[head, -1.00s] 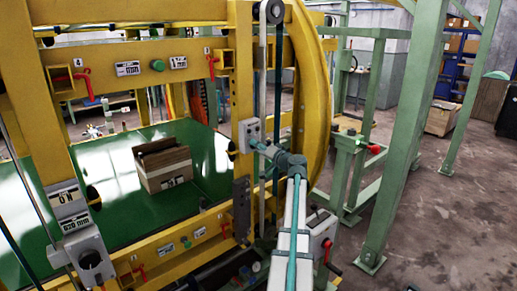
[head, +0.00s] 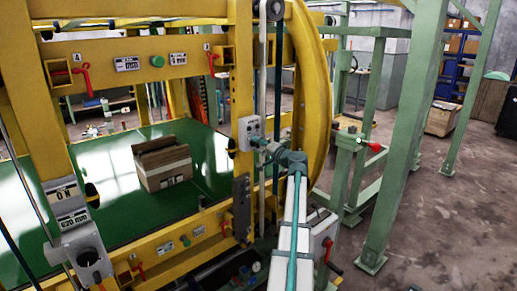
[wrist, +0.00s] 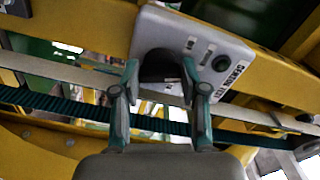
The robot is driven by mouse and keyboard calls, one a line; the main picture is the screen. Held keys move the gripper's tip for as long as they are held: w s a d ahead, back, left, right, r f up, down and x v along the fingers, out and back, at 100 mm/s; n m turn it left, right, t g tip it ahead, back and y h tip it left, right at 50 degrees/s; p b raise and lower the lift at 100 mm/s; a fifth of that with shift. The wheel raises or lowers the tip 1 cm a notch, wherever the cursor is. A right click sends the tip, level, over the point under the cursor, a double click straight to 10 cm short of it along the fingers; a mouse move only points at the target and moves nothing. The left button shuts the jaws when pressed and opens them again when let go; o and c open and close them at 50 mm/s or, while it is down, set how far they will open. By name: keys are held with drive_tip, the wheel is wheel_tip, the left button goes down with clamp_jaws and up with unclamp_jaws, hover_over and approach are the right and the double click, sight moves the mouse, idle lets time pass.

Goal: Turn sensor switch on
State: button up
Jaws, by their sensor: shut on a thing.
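The switch position cannot be read.
A cardboard box (head: 165,167) stands on the green platform (head: 110,210) inside the yellow ring frame. A dark ribbed belt (wrist: 60,104) crosses below the sensor box. Red-handled levers (head: 86,84) line the frame. Open floor (head: 440,215) lies to the right.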

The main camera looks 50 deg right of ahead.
drive_tip(key=m+p, duration=0.2)
drive_tip(key=m, duration=1)
idle(0.6)
drive_tip(key=o, duration=1.1)
drive_tip(key=shift+o, duration=0.2)
drive_tip(key=v, duration=1.2)
